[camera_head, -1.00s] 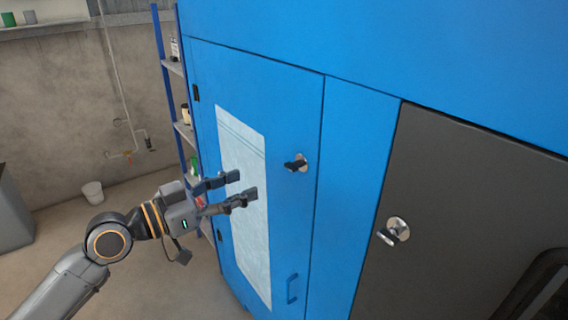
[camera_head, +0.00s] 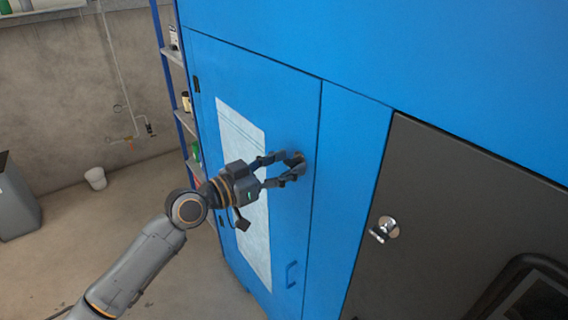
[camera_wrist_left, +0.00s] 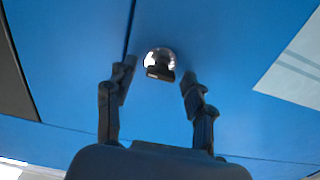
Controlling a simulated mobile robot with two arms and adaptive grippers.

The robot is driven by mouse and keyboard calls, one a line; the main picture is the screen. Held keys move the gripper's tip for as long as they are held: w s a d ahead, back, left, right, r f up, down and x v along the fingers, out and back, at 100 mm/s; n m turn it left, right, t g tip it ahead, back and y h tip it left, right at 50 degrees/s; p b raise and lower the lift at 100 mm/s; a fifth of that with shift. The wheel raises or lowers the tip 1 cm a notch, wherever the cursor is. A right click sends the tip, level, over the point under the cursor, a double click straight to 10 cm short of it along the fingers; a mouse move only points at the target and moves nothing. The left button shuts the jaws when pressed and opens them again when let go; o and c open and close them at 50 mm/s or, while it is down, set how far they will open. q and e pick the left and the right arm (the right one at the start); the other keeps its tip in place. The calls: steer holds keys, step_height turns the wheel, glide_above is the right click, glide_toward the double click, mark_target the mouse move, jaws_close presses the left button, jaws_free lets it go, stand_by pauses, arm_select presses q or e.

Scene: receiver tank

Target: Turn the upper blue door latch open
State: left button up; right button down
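The blue door (camera_head: 240,80) has a latch near its right edge. In the head view my left gripper (camera_head: 293,169) is at that latch and mostly covers it. In the left wrist view the latch (camera_wrist_left: 160,70) has a dark knob on a round silver plate. It sits between and just beyond the fingertips of my left gripper (camera_wrist_left: 155,80). The fingers are open, with gaps on both sides of the knob. I see no contact. My right gripper is not in view.
A grey door with its own silver latch (camera_head: 384,229) is to the right.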

arm_select(q)
jaws_close()
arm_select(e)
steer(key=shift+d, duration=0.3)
